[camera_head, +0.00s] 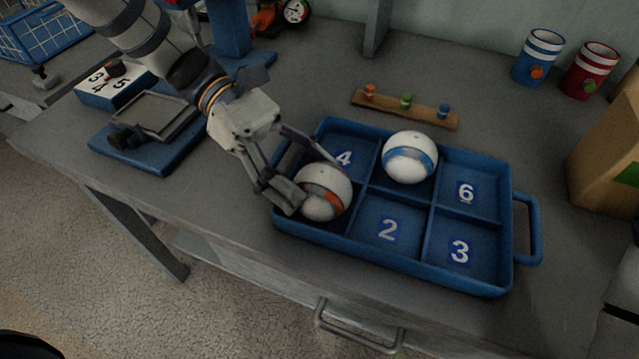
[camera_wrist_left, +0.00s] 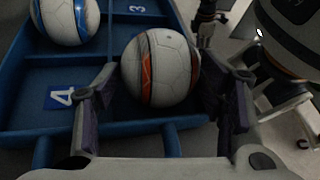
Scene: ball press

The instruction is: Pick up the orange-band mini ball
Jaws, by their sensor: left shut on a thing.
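The orange-band mini ball (camera_head: 323,192) is white with an orange band and sits in the near left compartment of the blue tray (camera_head: 376,262). My left gripper (camera_head: 307,179) is shut on this ball, with a finger on either side of it. In the left wrist view the ball (camera_wrist_left: 161,68) lies between the fingers of the gripper (camera_wrist_left: 165,100). The tray's floor under the ball is hidden, so I cannot tell whether the ball touches it. My right gripper is not in view.
A blue-band ball (camera_head: 410,157) sits in the tray's far middle compartment. Compartments 2, 3, 4 and 6 show no ball. A wooden strip with coloured pegs (camera_head: 405,108) lies behind the tray. Blue (camera_head: 539,57) and red (camera_head: 590,70) cups and a cardboard box (camera_head: 607,150) stand to the right.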

